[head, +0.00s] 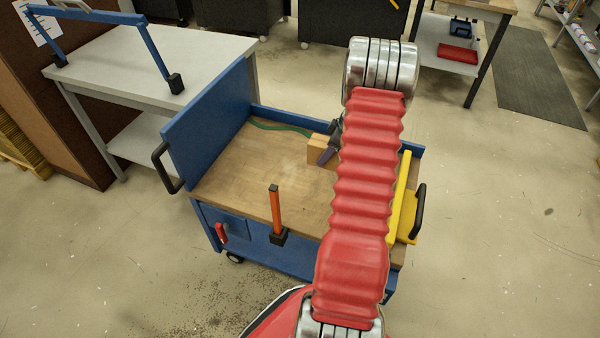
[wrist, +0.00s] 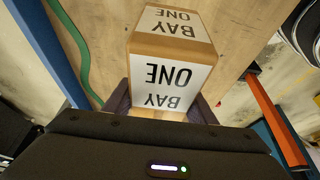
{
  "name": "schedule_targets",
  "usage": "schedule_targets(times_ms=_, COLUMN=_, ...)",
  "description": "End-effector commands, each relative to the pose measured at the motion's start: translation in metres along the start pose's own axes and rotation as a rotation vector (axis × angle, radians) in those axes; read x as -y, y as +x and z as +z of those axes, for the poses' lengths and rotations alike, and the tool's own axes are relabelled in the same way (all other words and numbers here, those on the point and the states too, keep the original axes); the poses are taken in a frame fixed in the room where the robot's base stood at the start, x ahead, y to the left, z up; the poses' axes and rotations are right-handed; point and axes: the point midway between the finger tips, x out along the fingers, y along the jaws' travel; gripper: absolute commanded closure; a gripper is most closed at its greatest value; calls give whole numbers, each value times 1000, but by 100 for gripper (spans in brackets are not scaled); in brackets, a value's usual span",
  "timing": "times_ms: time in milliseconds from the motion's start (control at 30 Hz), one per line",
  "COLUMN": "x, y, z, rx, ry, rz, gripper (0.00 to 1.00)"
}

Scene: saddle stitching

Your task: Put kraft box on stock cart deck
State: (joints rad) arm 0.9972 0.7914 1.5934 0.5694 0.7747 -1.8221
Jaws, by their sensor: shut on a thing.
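The kraft box (head: 316,146) is held at my gripper (head: 328,153), over the far part of the stock cart's wooden deck (head: 250,165). In the wrist view the brown box (wrist: 172,47) has white labels reading "BAY ONE" on two faces. The dark fingers of my gripper (wrist: 165,105) are shut on its two sides. The deck also fills the background of the wrist view (wrist: 110,40). I cannot tell whether the box touches the deck. My red arm hides the right part of the deck in the head view.
A blue panel (head: 208,125) stands along the cart's left side. An orange post (head: 275,210) rises at the front edge, and a yellow part (head: 403,205) is at the right. A green strap (head: 280,128) lies at the back. The deck's left middle is clear.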

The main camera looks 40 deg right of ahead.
Motion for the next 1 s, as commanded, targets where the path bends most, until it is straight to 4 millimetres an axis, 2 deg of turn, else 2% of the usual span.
schedule_targets(times_ms=267, x=0, y=1, z=0, rx=-1, ry=0, rz=1, gripper=96)
schedule_targets(times_ms=367, x=0, y=9, z=2, rx=-1, ry=1, rz=0, gripper=96)
schedule_targets(times_ms=700, x=0, y=53, z=21, rx=0, ry=1, rz=1, gripper=96)
schedule_targets(times_ms=1000, x=-1, y=57, z=22, rx=-1, ry=0, rz=3, gripper=96)
